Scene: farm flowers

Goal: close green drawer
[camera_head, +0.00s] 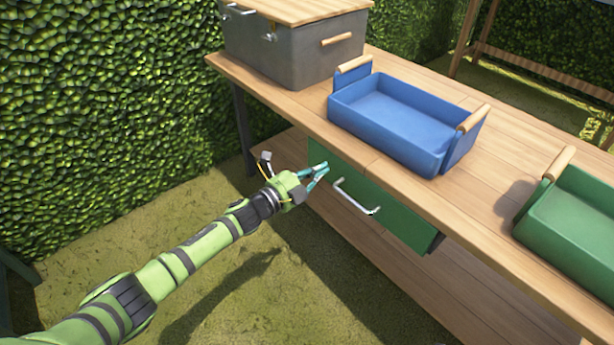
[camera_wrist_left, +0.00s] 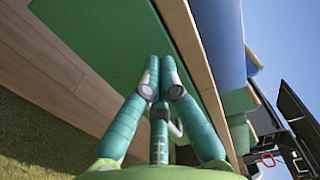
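The green drawer (camera_head: 395,216) sits under the wooden tabletop's front edge, with a pale metal bar handle (camera_head: 356,197) on its front. A dark strip shows at its right end; the front looks nearly flush, but I cannot tell exactly how far it stands out. My left gripper (camera_head: 326,170) is at the left part of the drawer front, left of the handle. Its teal fingers come together at the tips with nothing between them. In the left wrist view, the fingertips (camera_wrist_left: 160,58) point at the green drawer front (camera_wrist_left: 105,35); contact is unclear. My right gripper is not in view.
A blue tray (camera_head: 390,112) and a green tray (camera_head: 575,225) stand on the tabletop (camera_head: 475,190) above the drawer. A grey box (camera_head: 290,55) with a wooden lid is at the far left end. A hedge (camera_head: 100,110) stands behind. Grass lies open before the table.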

